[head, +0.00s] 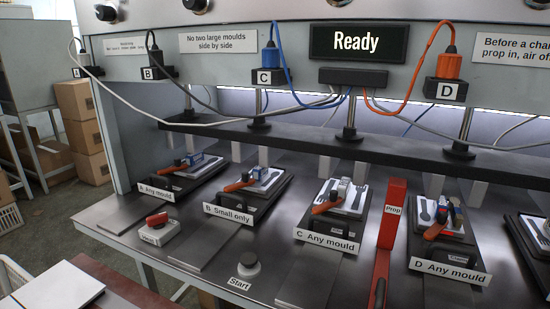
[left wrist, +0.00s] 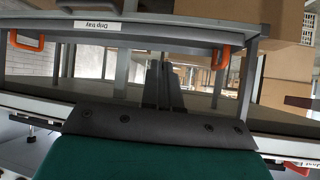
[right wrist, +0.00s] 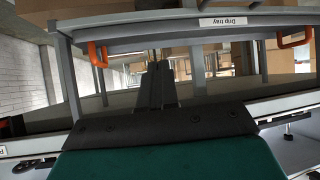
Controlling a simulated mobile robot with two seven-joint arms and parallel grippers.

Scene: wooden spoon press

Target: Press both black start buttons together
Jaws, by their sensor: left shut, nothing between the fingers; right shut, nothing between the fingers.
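One start button (head: 248,262) shows in the head view at the front of the press bed. It is a small round knob with a "Start" label (head: 240,284) before it. I cannot make out a second start button in any view. Neither gripper is in the head view. In the left wrist view my left gripper (left wrist: 164,70) has its dark fingers together, with nothing between them. In the right wrist view my right gripper (right wrist: 155,70) is likewise shut and empty. Both are apart from the visible button.
The display (head: 356,43) reads "Ready". Mould stations A to D line the bed, with a red prop (head: 389,230) upright between C and D. A white box with a red button (head: 157,219) sits front left. Drip tray labels (left wrist: 97,26) show in the wrist views.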

